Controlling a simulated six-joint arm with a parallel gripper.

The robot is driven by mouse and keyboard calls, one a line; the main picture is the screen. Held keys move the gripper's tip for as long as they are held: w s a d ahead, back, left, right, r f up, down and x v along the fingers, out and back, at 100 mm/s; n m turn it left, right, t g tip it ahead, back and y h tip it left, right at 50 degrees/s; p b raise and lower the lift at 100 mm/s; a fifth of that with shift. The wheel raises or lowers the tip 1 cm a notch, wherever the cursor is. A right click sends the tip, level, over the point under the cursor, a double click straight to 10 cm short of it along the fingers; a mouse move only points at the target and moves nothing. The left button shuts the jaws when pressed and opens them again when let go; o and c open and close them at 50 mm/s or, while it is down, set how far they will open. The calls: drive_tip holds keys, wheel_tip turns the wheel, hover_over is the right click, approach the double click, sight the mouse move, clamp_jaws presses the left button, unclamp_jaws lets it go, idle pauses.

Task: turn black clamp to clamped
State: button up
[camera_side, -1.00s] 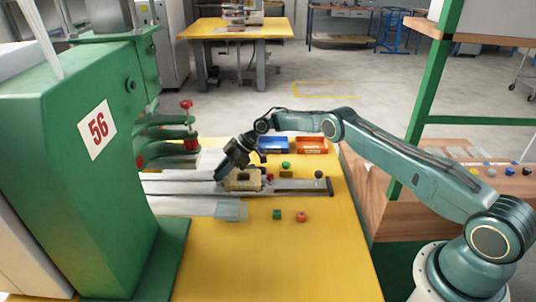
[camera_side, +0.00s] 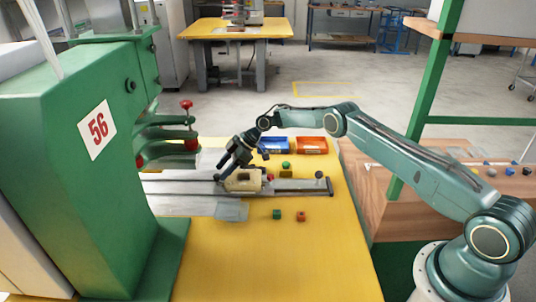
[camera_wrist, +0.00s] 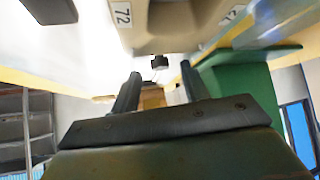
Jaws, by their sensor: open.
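My gripper (camera_side: 221,170) is open and empty in the side view, tilted down to the left at the upper left of a cream block (camera_side: 245,180) on the grey rail. In the wrist view the two dark fingers of my gripper (camera_wrist: 158,82) stand apart. A small black piece (camera_wrist: 160,62) shows beyond and between their tips, apart from them. I cannot tell whether it is the black clamp or how it is turned. In the side view a dark round knob (camera_side: 319,174) stands at the right end of the rail. A red knob (camera_side: 269,177) is right of the block.
The green machine (camera_side: 85,150) marked 56 stands at left, its arms with red knobs near the rail. A blue bin (camera_side: 274,146) and an orange bin (camera_side: 311,146) sit behind the rail. Small green and orange pieces lie around. The yellow table's front (camera_side: 275,255) is clear.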

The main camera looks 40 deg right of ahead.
drive_tip(key=v, duration=1.2)
drive_tip(key=shift+d+r, duration=0.2)
drive_tip(key=shift+r, duration=0.05)
drive_tip(key=shift+a, duration=0.1)
drive_tip(key=s+a+m+t, duration=0.1)
drive_tip(key=s+m+h, duration=0.1)
drive_tip(key=m, duration=0.1)
drive_tip(key=s+a+m+t+h, duration=0.1)
drive_tip(key=shift+s+a+t, duration=0.3)
drive_tip(key=shift+s, duration=0.05)
drive_tip(key=shift+f, duration=0.15)
drive_tip(key=shift+x, duration=6.85)
drive_tip(key=shift+w, duration=0.1)
